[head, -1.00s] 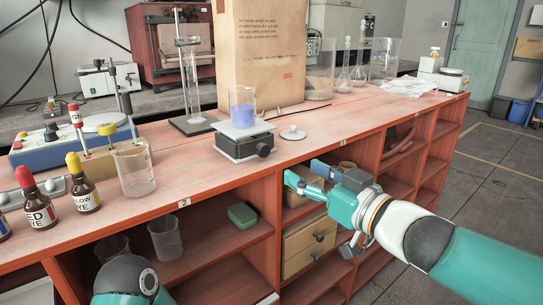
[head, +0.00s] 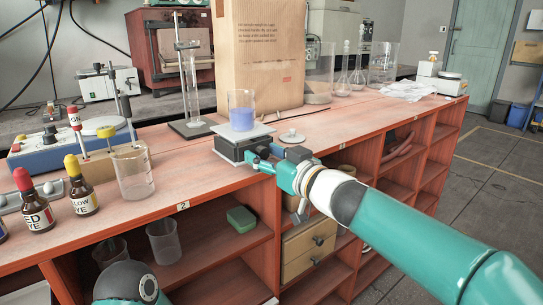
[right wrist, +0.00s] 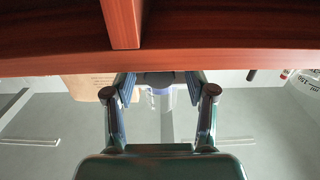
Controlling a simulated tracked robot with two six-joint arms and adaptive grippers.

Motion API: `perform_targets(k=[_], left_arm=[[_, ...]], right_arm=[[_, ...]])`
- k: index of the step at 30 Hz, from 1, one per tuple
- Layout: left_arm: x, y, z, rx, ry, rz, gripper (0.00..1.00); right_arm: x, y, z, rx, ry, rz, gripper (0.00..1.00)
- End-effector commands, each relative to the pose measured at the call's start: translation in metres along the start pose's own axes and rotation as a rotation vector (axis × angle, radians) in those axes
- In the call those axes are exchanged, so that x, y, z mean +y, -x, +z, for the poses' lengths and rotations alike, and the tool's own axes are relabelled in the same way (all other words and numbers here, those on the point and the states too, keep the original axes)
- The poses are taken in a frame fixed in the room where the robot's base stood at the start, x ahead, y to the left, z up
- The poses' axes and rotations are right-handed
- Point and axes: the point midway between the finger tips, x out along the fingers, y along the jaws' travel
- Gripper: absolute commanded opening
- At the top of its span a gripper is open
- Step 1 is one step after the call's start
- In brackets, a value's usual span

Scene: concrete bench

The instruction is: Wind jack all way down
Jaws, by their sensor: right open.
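The lab jack (head: 230,151), a low black body with a pale top plate (head: 258,131), stands on the bench near its front edge. A beaker of blue liquid (head: 242,112) stands upright on the plate. My right gripper (head: 262,157) is open at the jack's front right, where the black knob was visible earlier; the gripper now hides the knob. In the right wrist view the picture is upside down. The open fingers (right wrist: 158,85) stand apart on either side of the dark jack front (right wrist: 157,77), with the beaker beyond. I cannot tell whether they touch the knob. My left gripper is out of view.
A beaker (head: 134,174) and dye bottles (head: 84,194) stand to the left. A large paper bag (head: 262,60) is behind the jack, a stand with a cylinder (head: 193,128) behind left. A small round lid (head: 292,138) lies right of the jack.

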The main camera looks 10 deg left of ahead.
Motion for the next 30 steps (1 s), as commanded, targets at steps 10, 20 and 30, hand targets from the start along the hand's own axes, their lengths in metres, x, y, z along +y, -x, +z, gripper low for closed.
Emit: perform_targets(k=[10, 20, 30], left_arm=[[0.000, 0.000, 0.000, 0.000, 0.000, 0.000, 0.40], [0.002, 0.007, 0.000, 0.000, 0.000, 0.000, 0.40], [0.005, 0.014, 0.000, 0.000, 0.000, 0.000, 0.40]], right_arm=[[0.000, 0.000, 0.000, 0.000, 0.000, -0.001, 0.02], [-0.001, 0.000, -0.002, 0.000, 0.102, -0.002, 0.00], [-0.002, 0.000, 0.000, 0.000, 0.360, -0.002, 0.00]])
